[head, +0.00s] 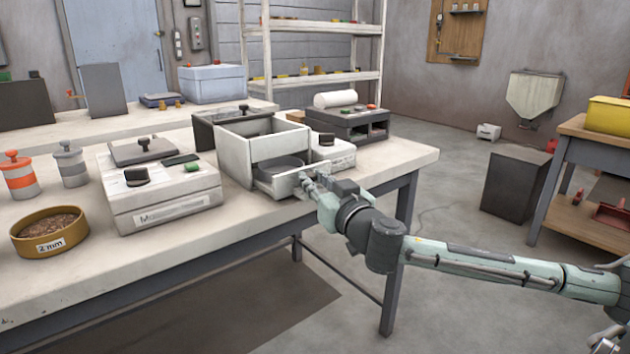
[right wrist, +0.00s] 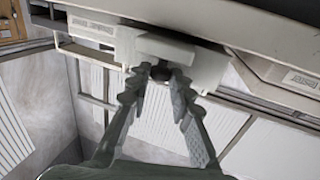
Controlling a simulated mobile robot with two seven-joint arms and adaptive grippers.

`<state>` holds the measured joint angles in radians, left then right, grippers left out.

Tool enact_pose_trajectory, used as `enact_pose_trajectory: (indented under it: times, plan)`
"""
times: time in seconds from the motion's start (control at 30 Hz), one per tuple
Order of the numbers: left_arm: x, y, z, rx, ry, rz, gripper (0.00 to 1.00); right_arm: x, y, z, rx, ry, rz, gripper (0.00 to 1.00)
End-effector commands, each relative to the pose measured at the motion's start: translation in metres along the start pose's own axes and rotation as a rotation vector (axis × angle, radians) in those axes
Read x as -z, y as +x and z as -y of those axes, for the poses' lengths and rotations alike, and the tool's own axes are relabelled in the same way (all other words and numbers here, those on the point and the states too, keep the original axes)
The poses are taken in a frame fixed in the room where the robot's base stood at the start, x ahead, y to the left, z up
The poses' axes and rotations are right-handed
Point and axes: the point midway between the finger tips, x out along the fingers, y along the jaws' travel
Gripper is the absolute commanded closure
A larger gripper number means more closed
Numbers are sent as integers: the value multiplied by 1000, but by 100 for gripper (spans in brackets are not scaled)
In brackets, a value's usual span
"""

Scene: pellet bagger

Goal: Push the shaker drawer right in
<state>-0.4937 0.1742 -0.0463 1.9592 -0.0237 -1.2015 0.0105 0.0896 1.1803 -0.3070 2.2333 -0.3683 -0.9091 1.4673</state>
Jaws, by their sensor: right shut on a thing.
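The shaker drawer (head: 287,186) is a pale tray with a low front, standing partly out of the front of a white box-shaped shaker housing (head: 236,158) on the bench. A dark round pan sits in the drawer. My right gripper (head: 308,186) is at the drawer's front, at its right part. In the right wrist view its fingers (right wrist: 162,76) are closed about a small dark handle (right wrist: 164,71) on the pale drawer front (right wrist: 178,48). The fingers hide part of the handle in the head view. My left gripper is not in view.
A white scale-like unit (head: 160,190) stands to the left, and a grey machine (head: 345,122) behind right. A brown sieve (head: 50,233) of pellets sits at the front left.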

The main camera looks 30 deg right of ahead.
Motion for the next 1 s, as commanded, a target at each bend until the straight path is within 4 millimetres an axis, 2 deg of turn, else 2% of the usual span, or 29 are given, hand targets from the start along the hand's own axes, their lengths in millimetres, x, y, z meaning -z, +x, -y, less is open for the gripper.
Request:
enact_pose_trajectory:
  times: [0.17, 0.43, 0.6, 0.97, 1.0]
  plan:
    - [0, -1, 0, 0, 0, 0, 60, 1, 7, 0, -3, 4, -2, 100]
    - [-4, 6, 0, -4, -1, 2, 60, 2, 55, 12, -8, 10, -3, 100]
    - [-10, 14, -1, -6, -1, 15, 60, 2, 76, 18, -6, 3, -2, 100]
    - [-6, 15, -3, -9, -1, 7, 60, 2, 81, 19, -4, -1, -4, 100]
    - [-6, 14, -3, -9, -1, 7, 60, 2, 81, 19, -4, -1, -5, 78]
